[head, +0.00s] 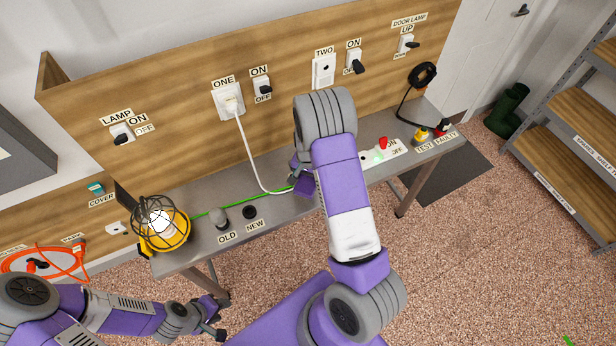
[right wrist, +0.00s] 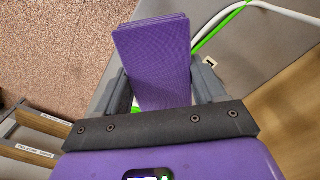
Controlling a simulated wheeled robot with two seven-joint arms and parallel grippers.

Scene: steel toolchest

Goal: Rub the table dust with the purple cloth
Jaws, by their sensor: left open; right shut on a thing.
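The purple cloth (right wrist: 155,60) is a flat, layered rectangle between the two fingers of my right gripper (right wrist: 163,85) in the right wrist view. That gripper is shut on it, and the cloth extends past the fingertips over the grey table. In the head view my right gripper (head: 301,180) is over the back middle of the steel table (head: 198,250), mostly hidden by my right arm. I cannot tell whether the cloth touches the tabletop. I make out no dust on the table. My left gripper (head: 216,323) is open and empty, low in front of the table's left end.
A yellow caged lamp (head: 165,228) stands at the table's left end, beside the OLD (head: 219,218) and NEW (head: 249,212) pieces. A white cable (head: 248,160) and a green cable (head: 265,198) run by my right gripper. A white switch strip (head: 382,155) lies at right.

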